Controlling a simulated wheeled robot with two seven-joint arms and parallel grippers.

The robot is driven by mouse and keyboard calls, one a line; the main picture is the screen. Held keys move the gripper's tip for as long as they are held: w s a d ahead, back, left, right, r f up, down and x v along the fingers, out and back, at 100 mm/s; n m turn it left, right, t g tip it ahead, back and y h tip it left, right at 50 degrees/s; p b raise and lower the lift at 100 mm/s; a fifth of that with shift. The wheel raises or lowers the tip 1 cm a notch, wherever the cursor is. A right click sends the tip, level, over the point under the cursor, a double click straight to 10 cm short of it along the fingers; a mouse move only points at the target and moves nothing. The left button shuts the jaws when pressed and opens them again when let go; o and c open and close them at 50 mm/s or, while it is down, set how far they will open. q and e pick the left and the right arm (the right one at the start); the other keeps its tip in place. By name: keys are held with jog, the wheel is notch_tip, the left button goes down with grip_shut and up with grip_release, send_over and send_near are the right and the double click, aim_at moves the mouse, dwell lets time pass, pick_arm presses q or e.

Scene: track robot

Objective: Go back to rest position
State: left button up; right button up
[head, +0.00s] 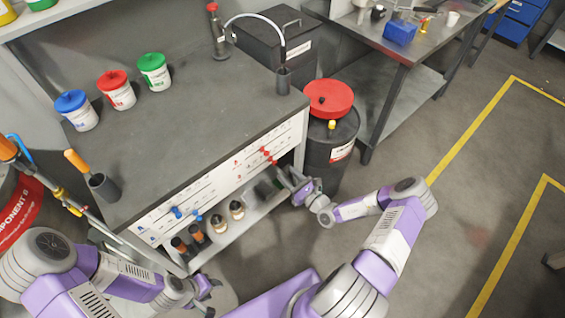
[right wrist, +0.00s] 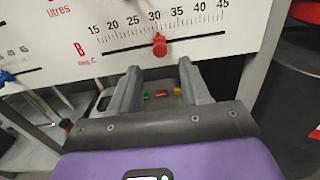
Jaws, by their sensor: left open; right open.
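My left gripper (head: 205,288) is low in the head view, in front of the lower left part of the workbench (head: 185,135). It looks empty. My right gripper (head: 296,183) is at the right end of the bench front, close to the white scale panel (head: 225,178). In the right wrist view the right gripper (right wrist: 159,82) has its two grey fingers apart with nothing held between them. A red slider knob (right wrist: 159,45) on the B scale sits just beyond and above the fingertips. Small coloured buttons on a box (right wrist: 160,93) show between the fingers, further back.
A black drum (head: 330,150) with a red lid stands right of my right gripper. Blue (head: 77,109), red (head: 117,89) and green (head: 155,71) lidded jars stand on the bench. Several small bottles (head: 237,209) stand on the shelf below. The floor at right is open, with yellow lines.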

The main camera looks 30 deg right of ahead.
jog(key=s+a+f+n+g+y, duration=0.1)
jog(key=s+a+n+g+y, duration=0.45)
jog(key=a, duration=0.45)
jog(key=s+a+f+n+g+y, duration=0.1)
jog(key=s+a+n+g+y, duration=0.45)
jog(key=a, duration=0.55)
jog(key=s+f+n+g+h, duration=0.2)
jog(key=s+n+g+h, duration=0.4)
jog(key=s+n+h, duration=0.5)
jog(key=shift+d+f+n, duration=0.2)
jog(key=shift+f+n, duration=0.1)
jog(key=shift+n, duration=3.9)
